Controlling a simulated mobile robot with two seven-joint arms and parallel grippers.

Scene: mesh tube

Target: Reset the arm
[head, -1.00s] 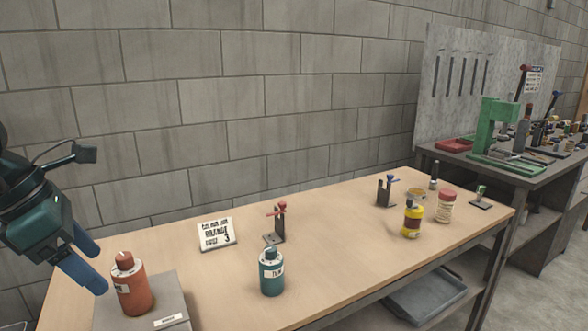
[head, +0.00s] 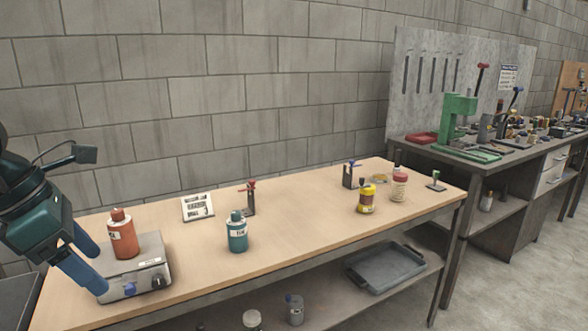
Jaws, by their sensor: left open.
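My left gripper (head: 92,264) is at the lower left in the head view. Its two blue fingers are spread apart with nothing between them. It hangs in front of the left end of the wooden workbench (head: 300,217), by a scale (head: 150,262). An orange-red bottle (head: 122,236) stands upright on the scale, just right of the upper finger; I cannot tell whether they touch. A teal bottle (head: 237,234) stands on the bench to the right. My right gripper is not in view.
A grey tray (head: 385,268) lies on the lower shelf. The bench's middle front is clear.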

